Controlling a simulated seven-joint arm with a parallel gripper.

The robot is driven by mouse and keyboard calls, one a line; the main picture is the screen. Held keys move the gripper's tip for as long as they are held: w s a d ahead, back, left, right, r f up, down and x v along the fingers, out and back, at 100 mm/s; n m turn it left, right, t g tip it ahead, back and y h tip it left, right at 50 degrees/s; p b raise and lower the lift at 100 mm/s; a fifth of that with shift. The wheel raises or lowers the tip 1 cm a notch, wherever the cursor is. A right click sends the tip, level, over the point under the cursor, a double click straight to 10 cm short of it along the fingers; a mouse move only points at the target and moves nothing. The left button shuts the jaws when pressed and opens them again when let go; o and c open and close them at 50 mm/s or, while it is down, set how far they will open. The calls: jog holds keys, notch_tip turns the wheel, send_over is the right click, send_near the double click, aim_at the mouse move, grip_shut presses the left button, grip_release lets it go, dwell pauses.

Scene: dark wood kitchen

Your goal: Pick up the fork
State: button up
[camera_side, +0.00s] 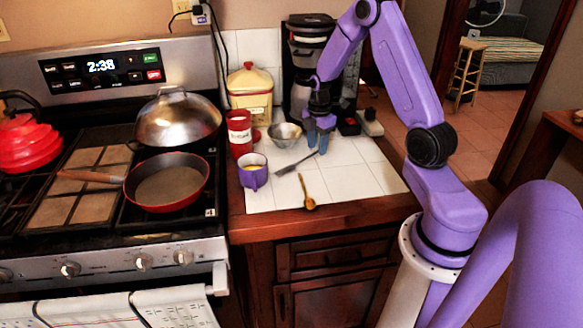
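The fork (295,163) is a dark grey utensil lying flat on the white tiled counter. It slants from its wider end at lower left to its thin end at upper right. My gripper (317,144) points down above the counter at the fork's upper right end. Its two blue fingertips stand apart with a gap between them, and I see nothing held. The thin end of the fork shows just below the fingertips. I cannot tell the exact height of the fingertips over the counter.
A wooden spoon (306,191) lies in front of the fork. A coffee maker (303,50) stands behind my gripper.

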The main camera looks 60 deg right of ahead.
jog(key=shift+f, duration=0.8)
jog(key=shift+c, duration=0.3)
grip_shut()
jog(key=shift+r, duration=0.1)
